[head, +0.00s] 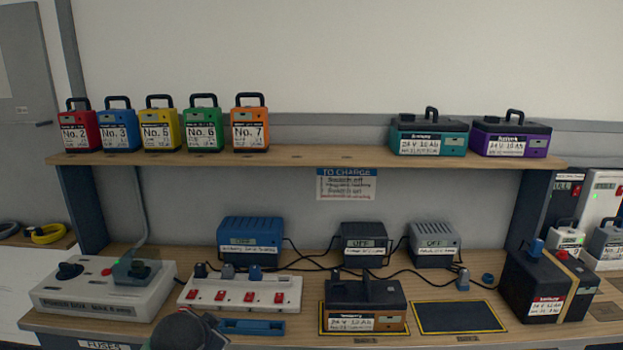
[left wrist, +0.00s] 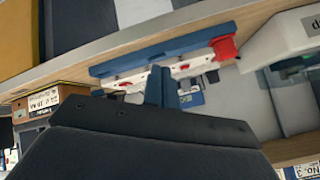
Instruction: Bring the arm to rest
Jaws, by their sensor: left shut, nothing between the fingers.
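My left arm comes in at the bottom of the head view as a dark rounded link in front of the bench edge; its fingers cannot be made out there. In the left wrist view my left gripper (left wrist: 158,88) has its blue-grey fingers together with nothing between them. Behind the fingers lies a long blue bar-like holder (left wrist: 150,50) with a red piece (left wrist: 225,48) at one end. The blue holder also shows in the head view (head: 252,327), partly hidden by my arm. My right gripper is in neither view.
The bench holds a white power strip (head: 240,293) with red switches, a grey control box (head: 100,295), an orange-brown battery (head: 365,305) and a black battery (head: 545,285). The yellow-edged mat (head: 458,318) is bare. Several batteries stand on the shelf (head: 320,157).

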